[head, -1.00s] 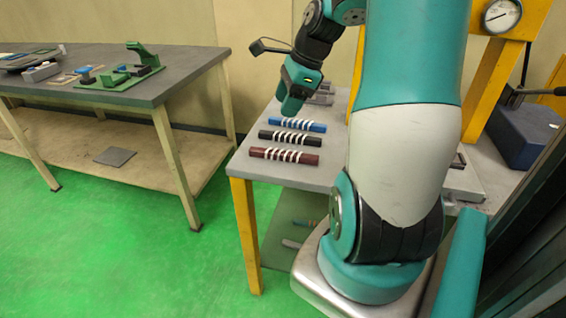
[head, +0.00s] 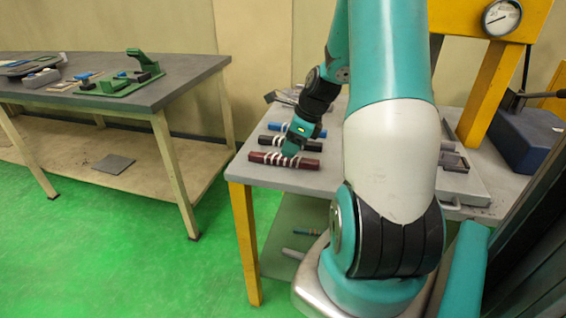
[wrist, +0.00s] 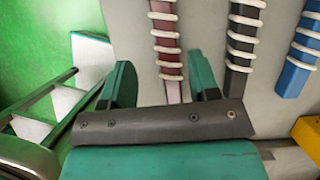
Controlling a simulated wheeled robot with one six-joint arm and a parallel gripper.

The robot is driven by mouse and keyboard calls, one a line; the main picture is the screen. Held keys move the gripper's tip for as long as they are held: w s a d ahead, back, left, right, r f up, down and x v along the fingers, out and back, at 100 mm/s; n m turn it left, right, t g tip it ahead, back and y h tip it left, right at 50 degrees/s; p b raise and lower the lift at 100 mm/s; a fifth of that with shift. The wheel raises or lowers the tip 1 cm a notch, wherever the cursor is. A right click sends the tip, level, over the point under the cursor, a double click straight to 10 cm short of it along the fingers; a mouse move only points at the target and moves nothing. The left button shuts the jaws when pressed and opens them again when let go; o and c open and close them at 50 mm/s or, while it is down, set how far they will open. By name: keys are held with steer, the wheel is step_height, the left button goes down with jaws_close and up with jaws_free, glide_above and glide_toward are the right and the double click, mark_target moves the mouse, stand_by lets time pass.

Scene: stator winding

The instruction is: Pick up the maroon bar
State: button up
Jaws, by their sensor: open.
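The maroon bar (head: 310,163) lies on the grey table, wrapped with several white rings. In the head view my gripper (head: 292,153) is low over its middle and hides part of it. In the wrist view the maroon bar (wrist: 166,50) runs down between the two spread fingers of my gripper (wrist: 163,78), closer to the right finger.
A black bar (wrist: 240,50) with white rings lies parallel beside the maroon one, just right of the right finger in the wrist view. A blue bar (wrist: 300,55) lies beyond it. The grey table's (head: 240,176) front edge is close to the maroon bar.

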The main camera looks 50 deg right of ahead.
mark_target(283, 161)
steer(key=x, duration=0.5)
steer(key=shift+w+d, duration=0.2)
steer(key=shift+d, duration=0.1)
jaws_close()
steer(key=shift+r, duration=0.15)
